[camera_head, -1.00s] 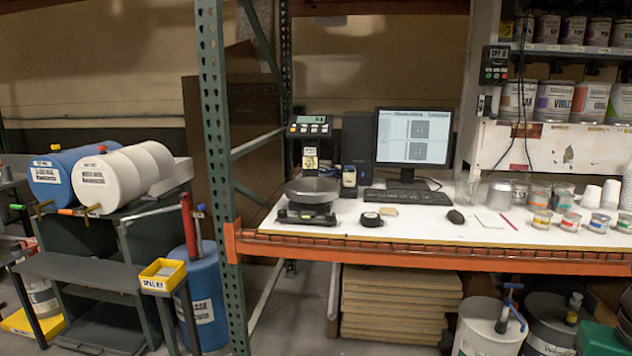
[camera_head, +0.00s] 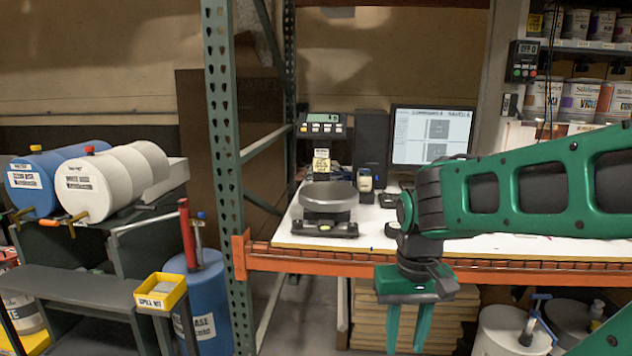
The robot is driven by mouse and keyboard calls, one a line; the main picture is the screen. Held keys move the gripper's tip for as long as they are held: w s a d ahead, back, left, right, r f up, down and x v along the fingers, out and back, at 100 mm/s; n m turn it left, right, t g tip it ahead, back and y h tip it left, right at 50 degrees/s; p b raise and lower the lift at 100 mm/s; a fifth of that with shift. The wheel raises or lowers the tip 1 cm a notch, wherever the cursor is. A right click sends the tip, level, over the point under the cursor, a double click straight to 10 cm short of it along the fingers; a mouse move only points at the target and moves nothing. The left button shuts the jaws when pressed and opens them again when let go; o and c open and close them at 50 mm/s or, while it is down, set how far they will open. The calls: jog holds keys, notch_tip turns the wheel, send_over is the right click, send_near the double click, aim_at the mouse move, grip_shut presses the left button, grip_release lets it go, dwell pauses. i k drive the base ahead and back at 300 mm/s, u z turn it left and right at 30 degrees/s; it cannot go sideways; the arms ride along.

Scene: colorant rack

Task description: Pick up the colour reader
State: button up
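A small upright dark device with a pale top (camera_head: 365,184) stands on the white bench, just right of the scale. It looks like the colour reader, but it is too small to be sure. My gripper (camera_head: 408,328) hangs fingers down in front of the bench's orange front beam, to the right of and nearer than that device. Its two green fingers are apart with nothing between them. My green arm reaches in from the right and hides the middle and right of the bench top.
The scale (camera_head: 328,198) stands on the bench's left part, with its display (camera_head: 320,124) behind it. A monitor (camera_head: 432,138) stands at the back. A green rack post (camera_head: 228,150) rises at the bench's left end. The orange beam (camera_head: 300,261) edges the bench.

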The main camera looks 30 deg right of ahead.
aim_at(365, 180)
jog(key=z, duration=0.15)
jog(key=i, duration=1)
jog(key=z, duration=0.9)
jog(key=i, duration=0.4)
jog(key=z, duration=0.25)
